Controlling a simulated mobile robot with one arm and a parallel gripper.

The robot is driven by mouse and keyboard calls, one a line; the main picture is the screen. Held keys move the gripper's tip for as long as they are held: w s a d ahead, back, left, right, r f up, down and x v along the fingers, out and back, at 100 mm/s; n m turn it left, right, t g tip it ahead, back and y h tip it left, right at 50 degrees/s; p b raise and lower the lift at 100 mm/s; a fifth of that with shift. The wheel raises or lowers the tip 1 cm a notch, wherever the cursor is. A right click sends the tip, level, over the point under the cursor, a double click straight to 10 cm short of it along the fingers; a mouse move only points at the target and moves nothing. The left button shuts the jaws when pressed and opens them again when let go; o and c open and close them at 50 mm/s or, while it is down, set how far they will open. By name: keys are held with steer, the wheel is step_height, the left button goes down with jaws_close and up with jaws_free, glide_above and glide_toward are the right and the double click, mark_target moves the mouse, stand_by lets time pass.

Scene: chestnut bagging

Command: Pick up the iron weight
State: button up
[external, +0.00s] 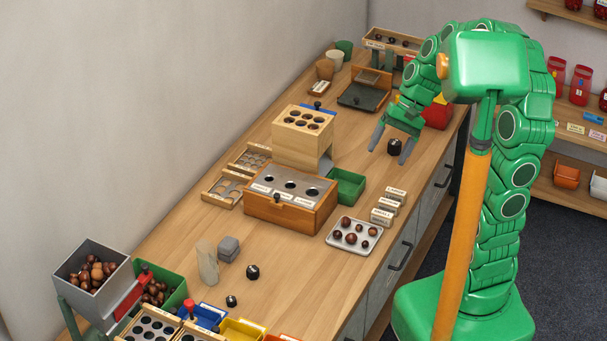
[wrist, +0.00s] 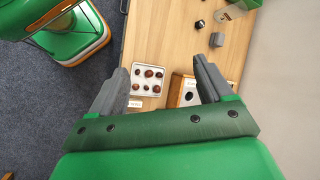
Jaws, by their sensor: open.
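Several small dark knobbed weights stand on the bench, and I cannot tell for sure which is the iron one. Two others, a dark weight (external: 252,272) and a smaller dark weight (external: 231,301), stand at the front; one dark weight (wrist: 200,24) also shows in the wrist view. My gripper (external: 388,156) is open and empty above the bench; in the wrist view its fingers (wrist: 160,70) are spread, with no weight visible between them.
A metal tray of chestnuts (external: 330,242) and small labelled blocks (external: 383,216) lie along the right edge. A wooden box with holes (external: 260,208) and a green bin (external: 349,187) stand mid-bench.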

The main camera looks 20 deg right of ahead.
steer(key=w+a+f+m+t+y, duration=0.15)
steer(key=w+m+y, duration=0.3)
steer(key=w, duration=0.95)
steer(key=m+t+y, duration=0.2)
steer(key=m+t, duration=0.5)
steer(key=m, duration=0.6)
glide_above(397, 143)
steer(key=s+a, duration=0.7)
steer(key=a, duration=0.3)
step_height(397, 143, down, 17)
steer(key=w+d+f+m+t+h, duration=0.1)
steer(key=d+f+m, duration=0.1)
steer(key=d+f, duration=0.2)
steer(key=d+f+m+t+h, duration=0.1)
steer(key=d+f+m, duration=0.1)
steer(key=d+f, duration=0.2)
steer(key=w+d+f+m+t+h, duration=0.1)
steer(key=d+f+m, duration=0.1)
steer(key=d+f, duration=0.2)
steer(key=shift+w+d+f+t, duration=0.15)
steer(key=shift+w+d+f, duration=0.05)
steer(key=shift+d, duration=0.45)
steer(key=shift+w+d+f+t, duration=0.1)
steer(key=shift+w+d+f, duration=0.05)
steer(key=shift+d, duration=0.5)
steer(key=shift+x, duration=3.8)
steer(key=shift+f, duration=0.1)
